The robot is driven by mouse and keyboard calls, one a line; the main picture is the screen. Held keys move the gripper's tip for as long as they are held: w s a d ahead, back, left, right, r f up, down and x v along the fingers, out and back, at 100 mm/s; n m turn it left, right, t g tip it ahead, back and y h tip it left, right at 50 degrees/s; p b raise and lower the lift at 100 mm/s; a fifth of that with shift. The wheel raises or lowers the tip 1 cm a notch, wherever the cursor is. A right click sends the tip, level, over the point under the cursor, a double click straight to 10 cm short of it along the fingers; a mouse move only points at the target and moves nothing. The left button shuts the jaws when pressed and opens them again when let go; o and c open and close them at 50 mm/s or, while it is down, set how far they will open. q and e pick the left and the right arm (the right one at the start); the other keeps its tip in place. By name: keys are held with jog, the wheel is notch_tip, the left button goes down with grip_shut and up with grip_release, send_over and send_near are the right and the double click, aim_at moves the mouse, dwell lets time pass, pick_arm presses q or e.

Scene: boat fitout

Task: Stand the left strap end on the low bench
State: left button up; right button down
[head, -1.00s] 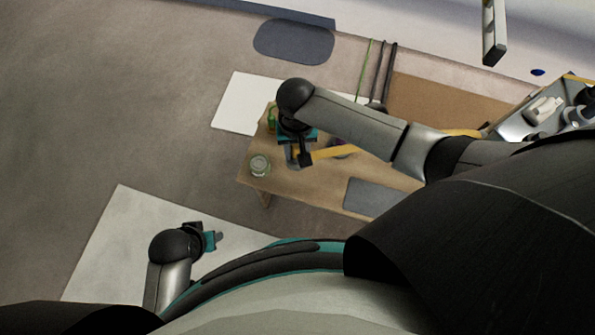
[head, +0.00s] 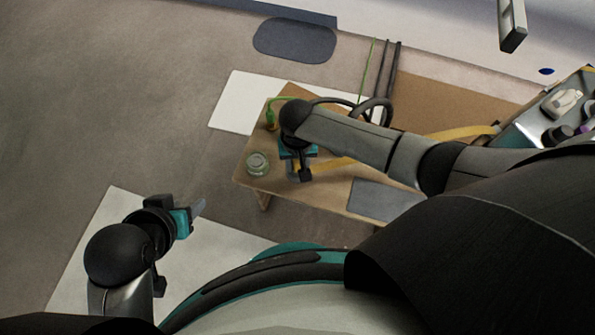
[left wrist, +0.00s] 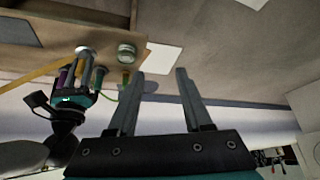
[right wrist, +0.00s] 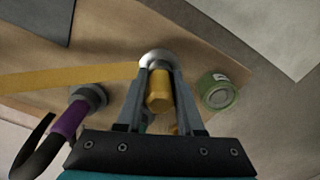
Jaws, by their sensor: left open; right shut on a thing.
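My right gripper (head: 304,176) is over the low bench (head: 282,198). In the right wrist view its fingers (right wrist: 158,105) are shut on a yellow strap end (right wrist: 158,90). This has a round metal foot (right wrist: 156,57) at its far end and looks roughly upright; I cannot tell whether the foot touches the bench. The yellow strap (head: 440,134) runs off to the right. My left gripper (head: 195,213) is open and empty, away from the bench at lower left; its spread fingers (left wrist: 158,90) show in the left wrist view.
A green-rimmed round jar or roll (head: 257,164) is on the bench's left end. A dark hose end with a purple band (right wrist: 68,122) stands beside the right gripper. A grey mat (head: 383,199) lies on the bench. A crate of parts (head: 520,135) is at right.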

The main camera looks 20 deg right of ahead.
jog(key=shift+f, duration=0.4)
notch_tip(320, 180, down, 2)
jog(key=shift+f+b, duration=0.1)
jog(key=shift+b, duration=0.9)
pick_arm(q)
jog(key=w+d+t+h, duration=0.2)
jog(key=w+d+t, duration=0.1)
jog(key=d+t, duration=0.1)
jog(key=shift+w+d+r+h+b, duration=0.25)
jog(key=shift+w+d+h+b, duration=0.1)
jog(key=shift+d, duration=0.25)
pick_arm(e)
jog(key=shift+f, duration=0.4)
pick_arm(q)
jog(key=shift+m, duration=0.3)
pick_arm(e)
jog(key=shift+f, duration=0.25)
pick_arm(q)
jog(key=shift+d, duration=0.1)
pick_arm(e)
jog(key=c, duration=0.5)
grip_release()
jog(key=shift+r, duration=0.15)
